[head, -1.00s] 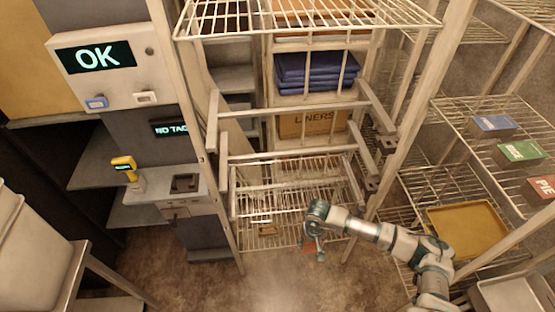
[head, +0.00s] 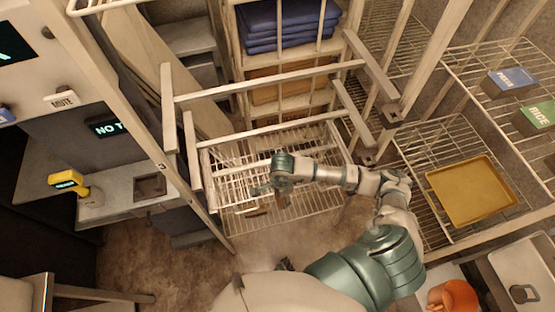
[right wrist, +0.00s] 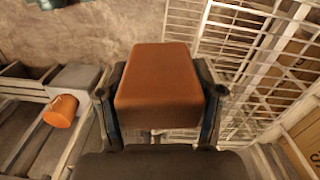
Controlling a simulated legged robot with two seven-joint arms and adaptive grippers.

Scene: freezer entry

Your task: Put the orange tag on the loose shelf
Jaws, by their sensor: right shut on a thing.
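The orange tag (right wrist: 160,85) is a block that fills the space between the two fingers of my right gripper (right wrist: 160,102) in the right wrist view. The gripper is shut on it. In the head view my right gripper (head: 264,188) is over the low wire shelf (head: 318,206), which looks like the loose shelf. The tag is hardly visible there, and I cannot tell whether it touches the wires. A small brown piece lies at the shelf's front. My left gripper is not in view.
Pale rails (head: 262,88) cross above the low shelf, with posts at both sides. Folded blue cloths (head: 285,25) stand behind. To the right is a rack with a yellow tray (head: 470,190). An orange pot (head: 455,297) is at lower right. A yellow scanner (head: 68,181) stands left.

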